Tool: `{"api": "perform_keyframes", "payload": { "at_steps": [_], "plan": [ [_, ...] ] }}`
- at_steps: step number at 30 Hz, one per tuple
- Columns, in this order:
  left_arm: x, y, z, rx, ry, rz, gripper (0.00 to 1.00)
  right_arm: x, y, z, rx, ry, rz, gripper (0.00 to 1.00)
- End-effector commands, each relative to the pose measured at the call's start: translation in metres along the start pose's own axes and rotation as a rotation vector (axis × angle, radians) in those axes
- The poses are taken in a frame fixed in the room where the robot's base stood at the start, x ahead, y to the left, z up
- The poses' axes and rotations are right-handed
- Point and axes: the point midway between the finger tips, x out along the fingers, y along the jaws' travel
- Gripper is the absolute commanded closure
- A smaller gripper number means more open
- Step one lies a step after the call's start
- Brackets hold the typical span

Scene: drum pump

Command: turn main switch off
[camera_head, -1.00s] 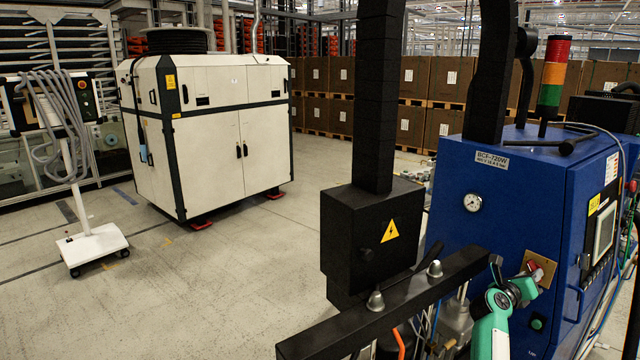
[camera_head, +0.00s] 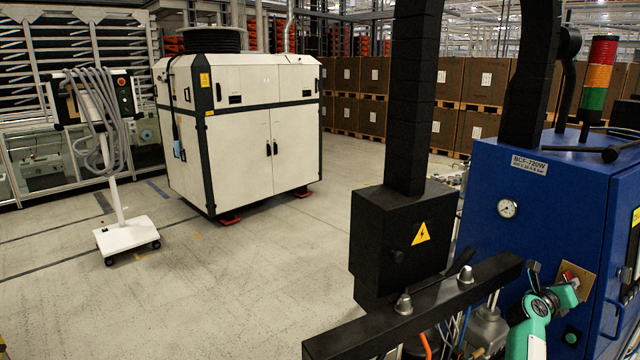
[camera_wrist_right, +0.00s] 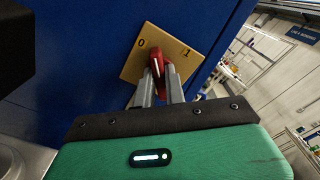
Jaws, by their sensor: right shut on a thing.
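The main switch is a red rotary handle (camera_wrist_right: 157,62) on a brass-coloured plate (camera_wrist_right: 182,58) marked 0 and 1. The plate is fixed to the front of the blue machine (camera_head: 545,215). In the head view the red handle (camera_head: 568,277) shows small, partly hidden by my right gripper. My right gripper (camera_wrist_right: 158,84) has its two grey fingers closed around the handle. The handle's upper end lies between the two marks, nearer the 0; its exact angle is hard to tell. My left gripper is not in view.
A black bar (camera_head: 420,310) and a black box with a yellow warning sign (camera_head: 403,240) stand left of the right gripper. A white cabinet (camera_head: 240,135) and a wheeled stand (camera_head: 127,236) are further back. The floor between is clear.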

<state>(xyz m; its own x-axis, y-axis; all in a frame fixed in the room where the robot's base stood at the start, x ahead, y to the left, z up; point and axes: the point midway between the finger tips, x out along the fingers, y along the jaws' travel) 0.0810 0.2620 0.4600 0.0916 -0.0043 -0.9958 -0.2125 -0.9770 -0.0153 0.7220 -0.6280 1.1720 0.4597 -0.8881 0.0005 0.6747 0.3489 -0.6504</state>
Motion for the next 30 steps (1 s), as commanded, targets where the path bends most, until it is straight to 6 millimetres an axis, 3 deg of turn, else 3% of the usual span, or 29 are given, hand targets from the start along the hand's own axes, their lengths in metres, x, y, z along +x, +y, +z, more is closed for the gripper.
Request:
{"api": "perform_keyframes", "payload": {
  "at_steps": [30],
  "plan": [
    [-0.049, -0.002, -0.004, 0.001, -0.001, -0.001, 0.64, 0.0, 0.0, 0.0, -0.322, 0.001, 0.002, 1.0]
  ]
}}
